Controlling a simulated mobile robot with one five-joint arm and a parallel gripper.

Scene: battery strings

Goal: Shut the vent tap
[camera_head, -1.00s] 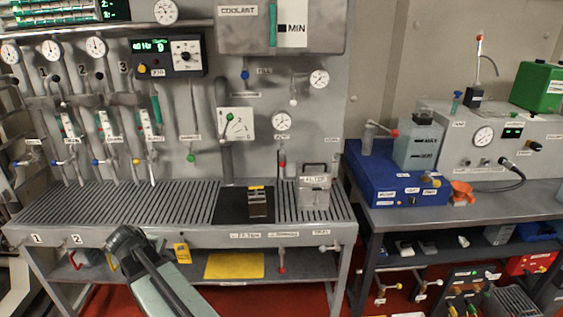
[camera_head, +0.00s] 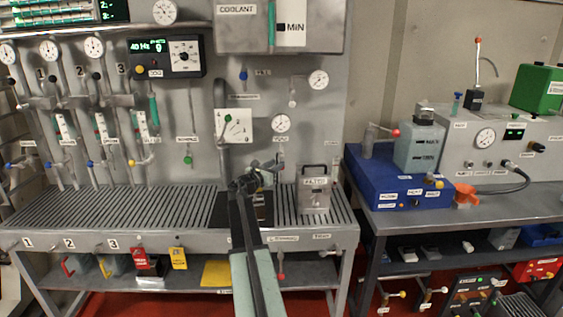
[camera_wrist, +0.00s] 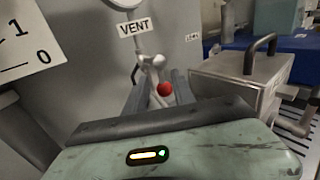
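The vent tap shows in the wrist view as a pale metal fitting (camera_wrist: 152,62) on the grey panel under the VENT label (camera_wrist: 135,27). Its red ball knob (camera_wrist: 165,89) appears between the fingers of my gripper (camera_wrist: 159,88). The two dark fingers are apart; I cannot tell whether either touches the knob. In the head view my gripper (camera_head: 268,166) is raised over the slatted bench in front of the panel. It hides most of the tap there.
A grey metal box with a handle (camera_head: 315,190) stands on the bench (camera_head: 150,205) just right of my gripper. It also shows close by in the wrist view (camera_wrist: 240,75). A white 1–0 dial plate (camera_head: 234,126) is on the panel to the left.

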